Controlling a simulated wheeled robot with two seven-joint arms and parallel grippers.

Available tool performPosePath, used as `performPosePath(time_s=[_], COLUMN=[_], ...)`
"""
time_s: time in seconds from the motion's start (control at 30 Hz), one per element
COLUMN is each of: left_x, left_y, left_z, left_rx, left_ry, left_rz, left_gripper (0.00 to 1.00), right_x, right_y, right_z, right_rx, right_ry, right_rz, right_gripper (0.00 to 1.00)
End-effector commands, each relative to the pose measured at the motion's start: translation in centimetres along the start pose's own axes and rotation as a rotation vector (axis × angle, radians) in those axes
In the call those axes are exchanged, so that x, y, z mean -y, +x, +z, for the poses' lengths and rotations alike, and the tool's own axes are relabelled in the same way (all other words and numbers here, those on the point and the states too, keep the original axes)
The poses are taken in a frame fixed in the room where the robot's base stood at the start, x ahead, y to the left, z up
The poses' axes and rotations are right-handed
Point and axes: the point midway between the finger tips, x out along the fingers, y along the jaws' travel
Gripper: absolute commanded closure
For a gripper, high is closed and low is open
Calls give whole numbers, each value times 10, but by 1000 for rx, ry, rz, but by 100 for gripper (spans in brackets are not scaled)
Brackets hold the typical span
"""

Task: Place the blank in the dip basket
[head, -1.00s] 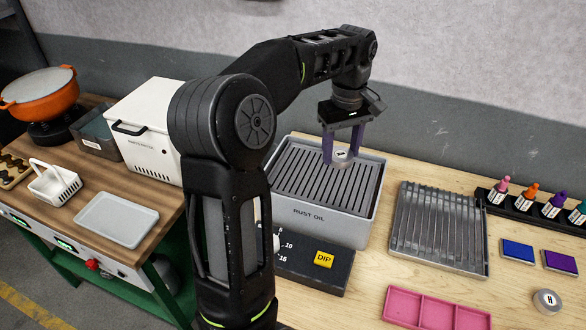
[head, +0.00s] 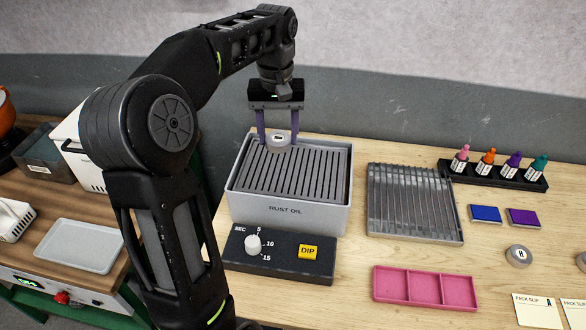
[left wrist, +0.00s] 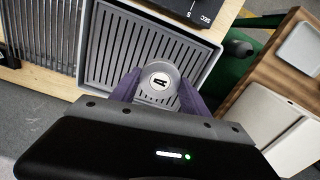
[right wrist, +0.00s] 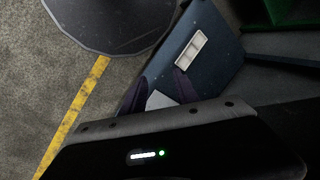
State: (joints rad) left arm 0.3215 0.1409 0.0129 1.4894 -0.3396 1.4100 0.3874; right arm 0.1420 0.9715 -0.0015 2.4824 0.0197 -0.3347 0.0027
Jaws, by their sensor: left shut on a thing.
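The blank, a grey disc (head: 279,139) with a light label, is held between the purple fingers of my left gripper (head: 278,137). The left wrist view shows an A on the blank (left wrist: 159,80). The dip basket is the slotted grey rack (head: 295,172) inside the grey rust oil tank (head: 290,217). My left gripper points down, with the blank over the rack's back part; I cannot tell whether they touch. My right gripper (right wrist: 158,90) shows only in the right wrist view, fingers apart, over a dark blue surface with nothing clearly held.
A dark control box with a dial (head: 253,243) and yellow DIP button (head: 308,251) stands before the tank. A ribbed metal tray (head: 412,203), pink tray (head: 425,288), bottle rack (head: 492,174), ink pads (head: 486,213) and H disc (head: 519,255) lie to the right.

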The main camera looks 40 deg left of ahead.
Motion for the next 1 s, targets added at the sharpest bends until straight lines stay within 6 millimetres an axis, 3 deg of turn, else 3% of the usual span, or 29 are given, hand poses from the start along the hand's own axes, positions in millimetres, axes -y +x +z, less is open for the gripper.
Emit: performPosePath(time_s=[0.27,0.6,0.67,1.0], left_x=[0,0,0,0], left_y=[7,59,59,63], left_z=[0,0,1,0], left_rx=[0,0,3,0], left_ry=[-2,-2,-2,-3], left_rz=[0,1,-1,0], left_gripper=[94,94,94,94], right_x=[-2,-13,-10,-9], right_y=[6,53,45,45], right_z=[0,-4,-4,-4], right_rx=[-1,-17,-17,-17], right_ry=[-1,-10,-10,-10], right_rz=[-1,-16,-16,-16], right_gripper=[64,64,64,64])
